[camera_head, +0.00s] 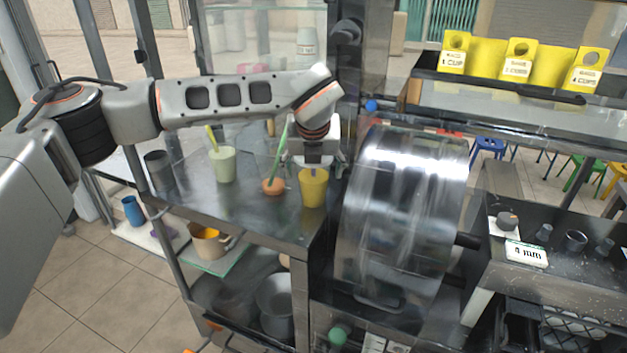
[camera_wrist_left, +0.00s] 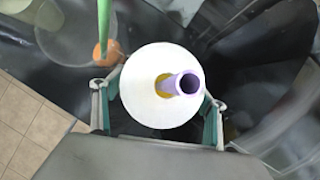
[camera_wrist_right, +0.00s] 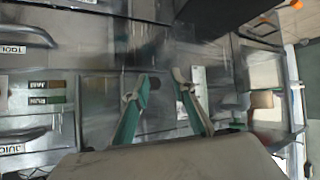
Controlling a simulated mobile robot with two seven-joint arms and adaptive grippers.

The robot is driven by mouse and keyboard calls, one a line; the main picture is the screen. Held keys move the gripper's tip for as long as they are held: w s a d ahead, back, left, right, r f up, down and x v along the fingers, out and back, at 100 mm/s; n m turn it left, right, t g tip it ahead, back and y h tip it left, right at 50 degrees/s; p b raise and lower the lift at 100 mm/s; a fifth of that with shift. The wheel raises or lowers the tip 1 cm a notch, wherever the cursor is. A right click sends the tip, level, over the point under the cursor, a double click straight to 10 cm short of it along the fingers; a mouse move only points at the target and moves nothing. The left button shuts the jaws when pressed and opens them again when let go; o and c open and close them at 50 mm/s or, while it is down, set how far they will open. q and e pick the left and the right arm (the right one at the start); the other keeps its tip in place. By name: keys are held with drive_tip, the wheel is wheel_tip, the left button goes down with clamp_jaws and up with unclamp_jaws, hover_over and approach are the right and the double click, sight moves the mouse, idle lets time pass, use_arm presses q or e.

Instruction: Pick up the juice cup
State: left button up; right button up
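The juice cup (camera_head: 313,190) is yellow and stands upright on the metal counter, left of the big steel drum. In the left wrist view its round white lid (camera_wrist_left: 143,100) with a purple straw (camera_wrist_left: 183,84) fills the middle. My left gripper (camera_head: 314,166) is right above the cup and points down. Its fingers are spread on either side of the lid in the left wrist view (camera_wrist_left: 160,103), and it looks open. The cup's lower body is hidden there. My right gripper (camera_wrist_right: 160,82) is away from the cup, with its fingers apart and nothing between them.
The steel drum (camera_head: 405,205) is close on the right. A shelf with yellow cup holders (camera_head: 486,58) is at upper right.

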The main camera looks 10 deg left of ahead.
use_arm(q)
drive_tip(key=c, duration=1.3)
drive_tip(key=shift+r, duration=0.1)
drive_tip(key=shift+r, duration=0.1)
